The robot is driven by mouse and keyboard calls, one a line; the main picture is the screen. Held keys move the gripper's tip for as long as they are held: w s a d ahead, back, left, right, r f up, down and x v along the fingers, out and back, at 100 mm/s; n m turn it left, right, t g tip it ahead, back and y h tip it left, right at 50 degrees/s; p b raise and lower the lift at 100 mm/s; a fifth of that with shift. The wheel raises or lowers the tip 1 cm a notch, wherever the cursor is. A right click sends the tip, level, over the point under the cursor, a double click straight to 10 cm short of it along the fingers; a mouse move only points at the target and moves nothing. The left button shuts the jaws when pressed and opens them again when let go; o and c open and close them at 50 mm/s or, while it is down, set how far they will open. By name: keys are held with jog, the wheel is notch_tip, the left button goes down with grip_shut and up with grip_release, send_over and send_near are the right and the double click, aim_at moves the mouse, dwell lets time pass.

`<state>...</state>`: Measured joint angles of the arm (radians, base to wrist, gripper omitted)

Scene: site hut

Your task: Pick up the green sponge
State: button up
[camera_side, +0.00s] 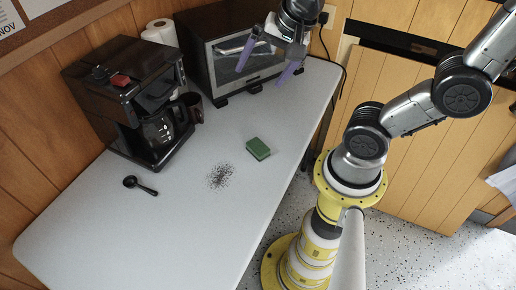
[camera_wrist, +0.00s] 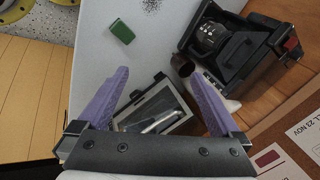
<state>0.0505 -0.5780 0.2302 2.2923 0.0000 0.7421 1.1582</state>
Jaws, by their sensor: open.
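The green sponge (camera_side: 258,149) lies flat on the white table, near its right edge in the side view. It also shows in the wrist view (camera_wrist: 122,32), near the top and left of centre, beyond my fingers. My gripper (camera_side: 262,77) has purple fingers and is open and empty. It hangs in front of the toaster oven, above the table and well apart from the sponge. In the wrist view my two spread fingers (camera_wrist: 160,85) have the toaster oven between them.
A coffee maker (camera_side: 118,85) with a glass pot stands at the back left. A dark mug (camera_side: 190,106), paper roll (camera_side: 160,32) and toaster oven (camera_side: 225,60) are near it. A black scoop (camera_side: 140,186) and dark grounds (camera_side: 219,177) lie on the table (camera_side: 130,240). The front is clear.

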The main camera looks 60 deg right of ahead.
jog(key=w+d+f+m+g, duration=0.3)
jog(key=w+f+m, duration=0.2)
jog(key=f+m, duration=0.4)
jog(key=g, duration=0.2)
send_over(258, 146)
jog(key=f, duration=1.5)
jog(key=shift+s+d, duration=0.2)
jog(key=shift+d, duration=0.05)
jog(key=shift+w+a+f, duration=0.1)
jog(key=shift+w+f, duration=0.05)
jog(key=shift+f, duration=1.5)
jog(key=shift+w+a+f, duration=0.1)
jog(key=shift+f, duration=1.55)
jog(key=shift+c, duration=0.2)
jog(key=c, duration=1)
